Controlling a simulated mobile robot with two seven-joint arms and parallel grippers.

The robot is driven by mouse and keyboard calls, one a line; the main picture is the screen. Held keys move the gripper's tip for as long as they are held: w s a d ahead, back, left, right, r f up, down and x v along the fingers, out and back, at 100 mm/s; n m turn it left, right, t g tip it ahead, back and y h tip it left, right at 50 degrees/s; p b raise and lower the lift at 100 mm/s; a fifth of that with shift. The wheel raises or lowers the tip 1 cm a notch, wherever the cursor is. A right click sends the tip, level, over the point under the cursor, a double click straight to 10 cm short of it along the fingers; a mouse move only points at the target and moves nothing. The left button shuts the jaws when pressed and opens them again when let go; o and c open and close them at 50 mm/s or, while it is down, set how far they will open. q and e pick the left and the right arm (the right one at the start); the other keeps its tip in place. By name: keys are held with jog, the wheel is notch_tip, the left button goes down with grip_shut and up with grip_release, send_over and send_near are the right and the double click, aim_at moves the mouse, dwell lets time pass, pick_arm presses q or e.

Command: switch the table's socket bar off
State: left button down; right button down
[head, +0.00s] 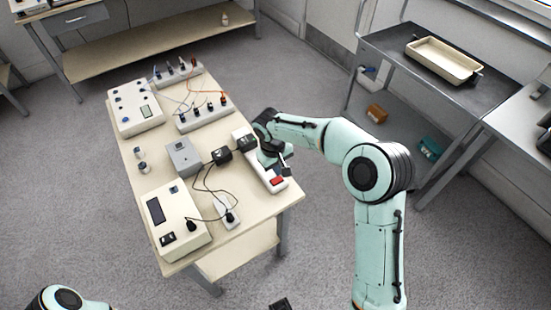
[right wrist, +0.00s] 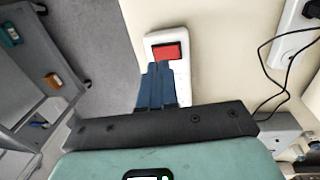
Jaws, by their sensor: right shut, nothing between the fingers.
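The socket bar (head: 266,183) is a long white strip along the right edge of the table, with a red switch (head: 278,181) at its near end. In the right wrist view the red rocker switch (right wrist: 167,52) sits in a dark frame on the white bar (right wrist: 184,85). My right gripper (head: 286,171) is over the near part of the bar. Its blue fingers (right wrist: 157,68) are shut and empty, with the tips just short of the switch in that view. I cannot tell whether they touch the bar. My left gripper is not clearly visible.
The table (head: 150,180) also holds a cream box with a display (head: 172,222), a grey box (head: 184,157), black plug adapters (head: 221,156), cables and several instruments. A dark metal shelf (head: 405,75) with a cream tray (head: 443,60) stands at the right.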

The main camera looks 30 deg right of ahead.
aim_at(280, 179)
jog(key=shift+d+f, duration=0.2)
jog(key=shift+f, duration=1.8)
jog(key=shift+d, duration=0.1)
